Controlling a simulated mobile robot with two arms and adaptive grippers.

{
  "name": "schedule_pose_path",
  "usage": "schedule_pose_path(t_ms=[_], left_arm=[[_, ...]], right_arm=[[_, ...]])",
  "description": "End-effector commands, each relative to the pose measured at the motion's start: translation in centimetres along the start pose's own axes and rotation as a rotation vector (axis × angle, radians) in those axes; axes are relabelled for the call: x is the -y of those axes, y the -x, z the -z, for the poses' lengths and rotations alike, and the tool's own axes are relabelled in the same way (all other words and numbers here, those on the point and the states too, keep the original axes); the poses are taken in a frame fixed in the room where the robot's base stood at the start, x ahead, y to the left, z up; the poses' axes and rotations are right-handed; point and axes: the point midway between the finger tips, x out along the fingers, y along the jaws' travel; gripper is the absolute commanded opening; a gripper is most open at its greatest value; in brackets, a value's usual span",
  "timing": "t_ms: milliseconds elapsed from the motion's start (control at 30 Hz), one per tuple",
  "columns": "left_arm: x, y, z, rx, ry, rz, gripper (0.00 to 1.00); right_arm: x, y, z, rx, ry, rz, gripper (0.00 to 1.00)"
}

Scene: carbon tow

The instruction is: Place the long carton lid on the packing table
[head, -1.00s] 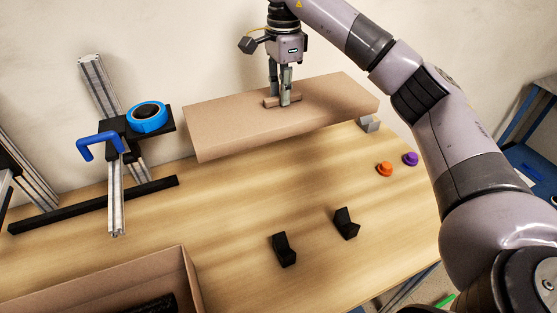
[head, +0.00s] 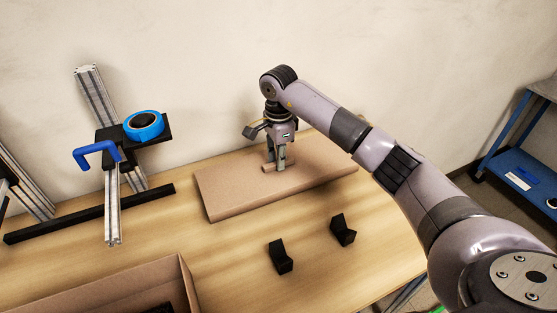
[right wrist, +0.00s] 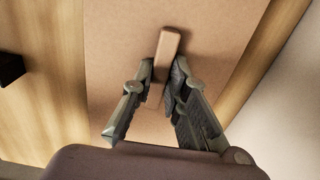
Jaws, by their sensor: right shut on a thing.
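The long carton lid (head: 232,192) is a flat brown cardboard piece with a small block-like handle (head: 266,168) on top. It lies level at the back of the packing table (head: 215,250), along the wall. It looks down on or very close to the tabletop; I cannot tell if it touches all along. My right gripper (head: 277,163) points down and is shut on the handle. In the right wrist view the fingers (right wrist: 158,85) flank the handle (right wrist: 168,48) above the lid (right wrist: 115,55). My left gripper is out of view.
An open carton (head: 100,284) stands at the front left. A metal-profile stand (head: 112,215) with a blue tape roll (head: 144,125) and a blue clamp-like handle (head: 92,152) is left of the lid. Two black brackets (head: 281,257) (head: 343,231) sit in front of it. A blue shelf (head: 518,170) stands right.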

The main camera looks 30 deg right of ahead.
Motion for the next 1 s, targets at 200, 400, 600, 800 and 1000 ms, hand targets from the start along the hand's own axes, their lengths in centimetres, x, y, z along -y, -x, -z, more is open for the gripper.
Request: schedule_pose_path(t_ms=[200, 400, 600, 800, 1000], left_arm=[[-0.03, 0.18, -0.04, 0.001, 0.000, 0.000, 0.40], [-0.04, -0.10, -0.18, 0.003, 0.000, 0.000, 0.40], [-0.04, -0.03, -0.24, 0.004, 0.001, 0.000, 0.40], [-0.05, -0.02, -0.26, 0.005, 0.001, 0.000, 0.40], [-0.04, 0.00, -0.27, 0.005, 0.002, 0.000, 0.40]], right_arm=[[0.03, -1.07, 0.02, 0.000, 0.000, 0.002, 0.00], [0.01, -1.39, 0.03, -0.001, 0.000, 0.001, 0.00], [0.00, -1.34, 0.02, -0.001, 0.000, 0.001, 0.26], [-0.01, -1.33, 0.02, 0.000, 0.000, 0.000, 0.34], [-0.01, -1.30, 0.01, 0.000, 0.000, 0.000, 0.34]])
